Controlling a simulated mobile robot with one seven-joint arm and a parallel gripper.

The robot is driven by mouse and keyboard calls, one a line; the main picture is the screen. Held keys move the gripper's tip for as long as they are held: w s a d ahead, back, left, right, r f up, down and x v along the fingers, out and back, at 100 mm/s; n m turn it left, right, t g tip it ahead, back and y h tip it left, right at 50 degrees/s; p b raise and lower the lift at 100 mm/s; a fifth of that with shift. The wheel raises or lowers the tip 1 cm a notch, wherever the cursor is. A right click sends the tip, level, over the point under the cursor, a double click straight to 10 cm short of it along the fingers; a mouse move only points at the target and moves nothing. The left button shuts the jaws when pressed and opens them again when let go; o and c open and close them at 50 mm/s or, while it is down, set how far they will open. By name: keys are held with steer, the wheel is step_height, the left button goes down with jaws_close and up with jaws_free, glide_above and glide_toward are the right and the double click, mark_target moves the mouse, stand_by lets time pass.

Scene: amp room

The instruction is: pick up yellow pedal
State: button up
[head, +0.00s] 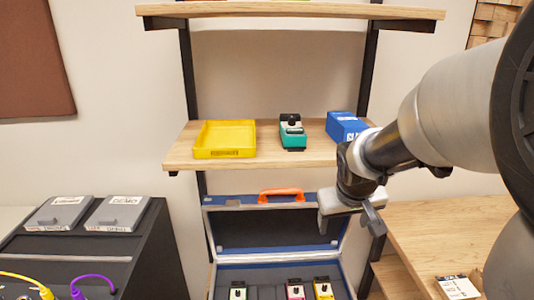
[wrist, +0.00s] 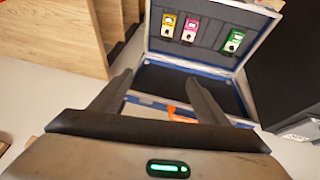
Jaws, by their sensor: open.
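The yellow pedal (head: 323,290) stands in an open blue case (head: 212,240), at the right end of a row of pedals. In the wrist view the yellow pedal (wrist: 168,25) is at the upper middle, at the left end of the row. A pink pedal (head: 295,292) is beside it, and a green pedal (head: 238,292) is farther off. The case's lower edge is cut off in the head view. My gripper (head: 350,215) is open and empty, above and to the right of the yellow pedal. Its two fingers (wrist: 158,85) point toward the case in the wrist view.
The case lid stands raised, with an orange handle (head: 281,193). Above it a wooden shelf (head: 182,158) holds a yellow tray (head: 223,155), a teal pedal (head: 292,132) and a blue box (head: 345,126). A black cabinet (head: 140,270) is left; a wooden desk (head: 440,225) is right.

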steer(key=s+d+f+b+x, duration=0.15)
steer(key=b+x, duration=0.35)
steer(key=x, duration=1.6)
steer(key=y+b, duration=0.2)
steer(key=b, duration=0.1)
glide_toward(325, 291)
steer(key=w+f+b, duration=0.2)
steer(key=f, duration=0.1)
steer(key=shift+w+g, duration=0.1)
steer(key=shift+g, duration=0.3)
steer(key=b+x, duration=0.1)
steer(key=x, duration=0.1)
steer(key=b+x, duration=0.1)
steer(key=x, duration=0.2)
steer(key=shift+s+a, duration=0.1)
steer(key=shift+s, duration=0.15)
steer(key=shift+w+f, duration=0.2)
steer(key=shift+f, duration=0.15)
steer(key=shift+r, duration=0.1)
steer(key=c, duration=1.6)
step_height(325, 291, up, 9)
steer(key=p, duration=0.2)
steer(key=shift+s+f+b, duration=0.2)
steer(key=shift+f+b, duration=1.1)
steer(key=shift+f, duration=0.5)
steer(key=shift+s+f+b, duration=0.2)
steer(key=shift+f+b, duration=1.05)
steer(key=shift+f, duration=0.5)
